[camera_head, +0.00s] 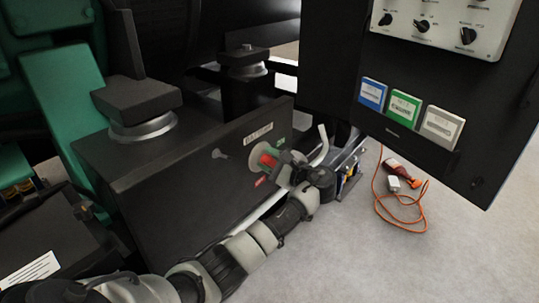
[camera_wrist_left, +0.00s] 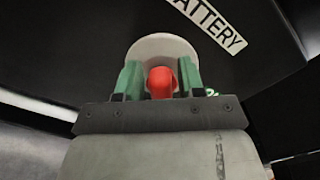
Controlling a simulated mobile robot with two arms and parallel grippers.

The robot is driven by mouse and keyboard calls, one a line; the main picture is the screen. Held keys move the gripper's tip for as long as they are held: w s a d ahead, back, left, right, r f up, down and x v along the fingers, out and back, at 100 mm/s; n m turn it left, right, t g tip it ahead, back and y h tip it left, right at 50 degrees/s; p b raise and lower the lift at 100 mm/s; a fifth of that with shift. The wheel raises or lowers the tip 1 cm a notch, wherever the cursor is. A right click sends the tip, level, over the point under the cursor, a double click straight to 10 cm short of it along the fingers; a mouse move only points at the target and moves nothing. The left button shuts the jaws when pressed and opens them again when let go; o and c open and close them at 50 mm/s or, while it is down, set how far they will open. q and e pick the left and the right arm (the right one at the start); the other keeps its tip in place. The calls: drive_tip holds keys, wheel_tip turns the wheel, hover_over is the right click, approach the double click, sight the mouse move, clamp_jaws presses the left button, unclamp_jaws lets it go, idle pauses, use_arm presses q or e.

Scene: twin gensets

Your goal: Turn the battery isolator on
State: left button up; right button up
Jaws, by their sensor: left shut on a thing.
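The battery isolator is a red handle (camera_head: 266,161) on a pale round plate (camera_head: 256,156), mounted on the face of a black box (camera_head: 190,187). A white label (camera_head: 258,133) is above it, a green label and a red label (camera_head: 260,181) beside it. My left gripper (camera_head: 272,162) reaches the isolator from the right. In the left wrist view the red handle (camera_wrist_left: 162,82) sits between the two green fingers of the left gripper (camera_wrist_left: 160,80), with the plate (camera_wrist_left: 160,48) behind. The gripper is shut on the handle. The handle's exact angle is hard to tell. My right gripper is not seen.
A black cabinet (camera_head: 480,150) with knobs and blue, green and white modules hangs at the upper right. An orange cable (camera_head: 384,209) and a red bottle-like item (camera_head: 398,168) lie on the grey floor. Green machinery (camera_head: 65,90) stands at the left. Floor at the lower right is clear.

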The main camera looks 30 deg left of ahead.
use_arm(q)
drive_tip(key=shift+s+f+n, duration=0.2)
drive_tip(key=shift+n, duration=0.7)
drive_tip(key=shift+f+n, duration=0.1)
drive_tip(key=shift+n, duration=0.4)
drive_tip(key=shift+s+f+n, duration=0.1)
drive_tip(key=shift+f+n, duration=0.1)
drive_tip(key=shift+n, duration=0.7)
drive_tip(key=shift+f+n, duration=0.2)
drive_tip(key=shift+n, duration=0.7)
drive_tip(key=shift+s+f+n+b, duration=0.1)
drive_tip(key=shift+n+b, duration=0.35)
drive_tip(key=shift+n, duration=0.25)
drive_tip(key=shift+f+n+b, duration=0.1)
drive_tip(key=shift+n+b, duration=0.35)
drive_tip(key=shift+n, duration=0.65)
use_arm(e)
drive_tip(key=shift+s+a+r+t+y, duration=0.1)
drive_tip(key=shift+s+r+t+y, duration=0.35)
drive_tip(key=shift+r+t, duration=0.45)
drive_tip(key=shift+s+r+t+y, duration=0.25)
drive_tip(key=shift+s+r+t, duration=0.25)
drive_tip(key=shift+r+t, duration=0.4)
